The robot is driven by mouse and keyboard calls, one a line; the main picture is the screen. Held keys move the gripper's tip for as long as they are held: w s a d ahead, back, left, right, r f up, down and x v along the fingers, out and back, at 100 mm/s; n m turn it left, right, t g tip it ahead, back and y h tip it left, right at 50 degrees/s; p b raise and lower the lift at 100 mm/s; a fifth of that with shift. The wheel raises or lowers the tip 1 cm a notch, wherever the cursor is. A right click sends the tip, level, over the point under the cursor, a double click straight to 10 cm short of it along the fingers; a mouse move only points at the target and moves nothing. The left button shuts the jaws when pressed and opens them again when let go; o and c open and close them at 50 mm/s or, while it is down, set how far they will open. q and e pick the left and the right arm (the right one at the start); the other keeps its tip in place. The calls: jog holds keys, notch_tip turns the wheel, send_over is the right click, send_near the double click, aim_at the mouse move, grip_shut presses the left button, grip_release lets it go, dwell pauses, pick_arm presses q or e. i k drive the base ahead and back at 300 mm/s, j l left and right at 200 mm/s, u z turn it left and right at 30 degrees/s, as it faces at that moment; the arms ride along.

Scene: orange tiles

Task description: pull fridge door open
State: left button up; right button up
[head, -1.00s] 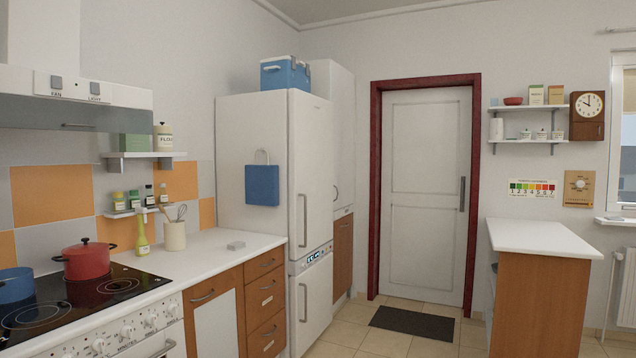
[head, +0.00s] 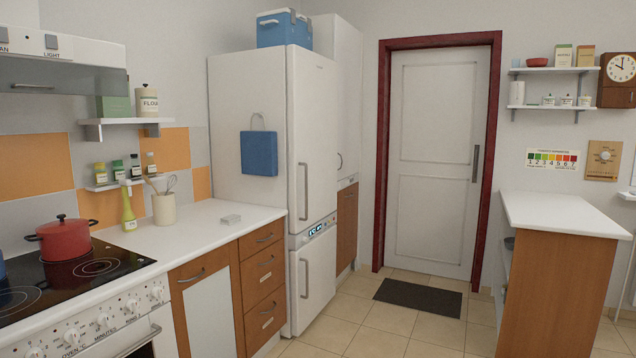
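The white fridge (head: 262,130) stands past the end of the left counter, with its front facing right. Its upper door (head: 311,140) is shut and has a long vertical metal handle (head: 304,191). A lower door (head: 312,285) is also shut, with its own vertical handle (head: 304,278). A small display panel sits between the two doors. A blue towel hangs on the fridge's side. Neither of my grippers shows in the head view.
A blue cooler box (head: 284,28) sits on top of the fridge. The left counter (head: 185,240) with drawers runs up to the fridge. A dark mat (head: 418,297) lies before the closed white room door (head: 432,160). A white-topped counter (head: 560,215) stands at right. Tiled floor between is clear.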

aim_at(312, 78)
jog(key=i+z, duration=0.1)
jog(key=i, duration=0.5)
jog(key=i+z, duration=0.1)
jog(key=i, duration=0.5)
jog(key=i+j+z, duration=0.15)
jog(key=i, duration=0.45)
jog(key=i+j+z, duration=0.1)
jog(key=i, duration=0.45)
